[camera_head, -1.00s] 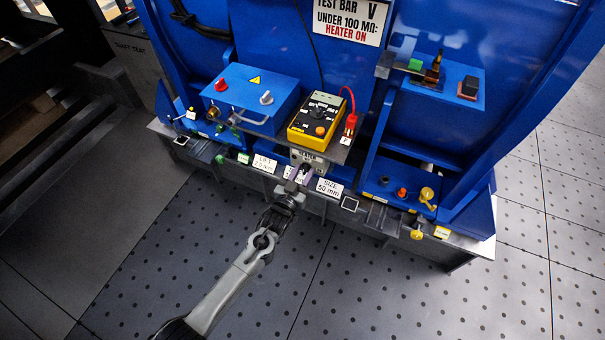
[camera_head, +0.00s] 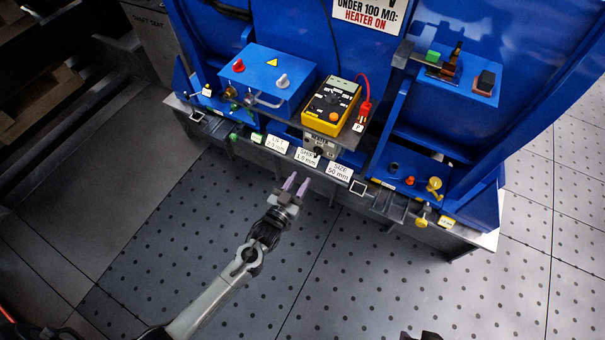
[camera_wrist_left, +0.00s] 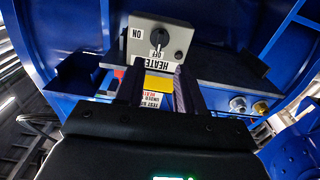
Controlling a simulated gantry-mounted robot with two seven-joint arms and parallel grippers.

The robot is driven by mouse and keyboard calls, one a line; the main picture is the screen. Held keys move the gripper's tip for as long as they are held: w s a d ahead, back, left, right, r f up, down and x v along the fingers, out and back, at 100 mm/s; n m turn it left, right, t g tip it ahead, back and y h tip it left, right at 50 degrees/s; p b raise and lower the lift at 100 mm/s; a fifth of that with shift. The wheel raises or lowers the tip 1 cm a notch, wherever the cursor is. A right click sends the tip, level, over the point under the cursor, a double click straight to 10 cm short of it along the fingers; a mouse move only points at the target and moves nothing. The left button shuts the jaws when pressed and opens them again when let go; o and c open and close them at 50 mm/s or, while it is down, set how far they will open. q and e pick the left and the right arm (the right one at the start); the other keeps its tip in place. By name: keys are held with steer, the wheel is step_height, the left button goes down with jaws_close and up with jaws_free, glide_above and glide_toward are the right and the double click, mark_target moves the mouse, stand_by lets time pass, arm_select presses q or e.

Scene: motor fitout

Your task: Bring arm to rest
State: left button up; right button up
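My left gripper (camera_head: 296,182) is in front of the blue machine's ledge, above the dark perforated floor. Its two purple fingers are apart with nothing between them, and they touch nothing in the head view. In the left wrist view the fingers (camera_wrist_left: 157,90) also stand apart. Beyond them is a grey heater box (camera_wrist_left: 160,38) with a black knob and ON and OFF labels; the knob's mark seems to point to OFF. The heater box also shows in the head view (camera_head: 319,146), under the yellow meter.
A yellow meter (camera_head: 331,106) with a red lead and a blue control box (camera_head: 266,80) stand on the machine. White label cards (camera_head: 338,172) line the ledge. The floor (camera_head: 350,260) in front is clear. A dark unidentified shape (camera_head: 422,336) shows at the bottom edge.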

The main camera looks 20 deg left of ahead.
arm_select(q)
steer(key=shift+s, duration=0.15)
stand_by(0.3)
steer(key=s+a+r+m+g+p, duration=0.1)
steer(key=s+r+g+p, duration=0.15)
steer(key=s+g, duration=0.45)
steer(key=s+r+g+p, duration=0.1)
steer(key=s+r+g, duration=0.25)
steer(key=s, duration=0.75)
steer(key=s+a+r+m+g+p, duration=0.15)
steer(key=s+r+g, duration=0.25)
steer(key=s, duration=0.6)
step_height(320, 180, up, 38)
steer(key=p, duration=3.8)
steer(key=shift+w+d+n+y, duration=0.2)
steer(key=shift+d+n+y, duration=0.15)
steer(key=shift+n+y, duration=0.1)
